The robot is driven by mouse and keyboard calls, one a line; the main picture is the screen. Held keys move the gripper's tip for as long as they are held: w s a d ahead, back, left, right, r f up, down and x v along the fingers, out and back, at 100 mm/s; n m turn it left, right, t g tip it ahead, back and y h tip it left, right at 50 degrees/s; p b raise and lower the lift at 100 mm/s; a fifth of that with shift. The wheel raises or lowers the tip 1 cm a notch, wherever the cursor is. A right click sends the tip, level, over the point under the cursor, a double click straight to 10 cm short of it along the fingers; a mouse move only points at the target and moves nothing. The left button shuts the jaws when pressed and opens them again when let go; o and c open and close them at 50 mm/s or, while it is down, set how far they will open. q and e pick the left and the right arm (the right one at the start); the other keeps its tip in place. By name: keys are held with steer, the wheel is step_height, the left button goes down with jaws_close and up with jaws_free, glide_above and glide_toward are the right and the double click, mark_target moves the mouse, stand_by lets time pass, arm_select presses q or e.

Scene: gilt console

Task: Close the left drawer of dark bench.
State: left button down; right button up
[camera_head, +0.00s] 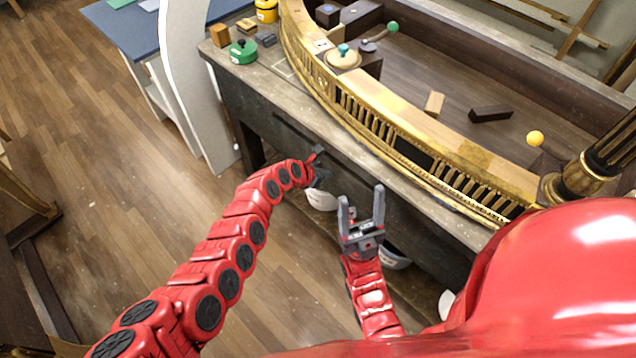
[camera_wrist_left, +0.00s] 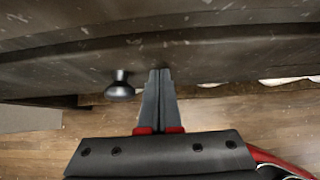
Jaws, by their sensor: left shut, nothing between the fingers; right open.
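The dark bench (camera_head: 262,118) stands under the gilt console, its front facing my arms. In the left wrist view the bench front (camera_wrist_left: 230,58) fills the upper part, and a dark round knob (camera_wrist_left: 119,86) sticks out of it. My left gripper (camera_head: 318,158) is at the bench front in the head view. In the wrist view its fingers (camera_wrist_left: 160,75) are shut and empty, just right of the knob, with the tips at the front's lower part; I cannot tell whether they touch. My right gripper (camera_head: 362,195) is open and empty, in front of the bench. How far the left drawer stands out is not clear.
The curved gilt piece (camera_head: 400,150) lies on the bench top with small items around it. A green round object (camera_head: 243,51) and a wooden block (camera_head: 220,35) sit at the top's left end. White bowls (camera_head: 321,200) show below the bench.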

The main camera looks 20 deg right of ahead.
arm_select(q)
steer(key=shift+w+d+r, duration=0.15)
steer(key=shift+w+d, duration=0.15)
steer(key=shift+d, duration=0.35)
steer(key=shift+r, duration=0.1)
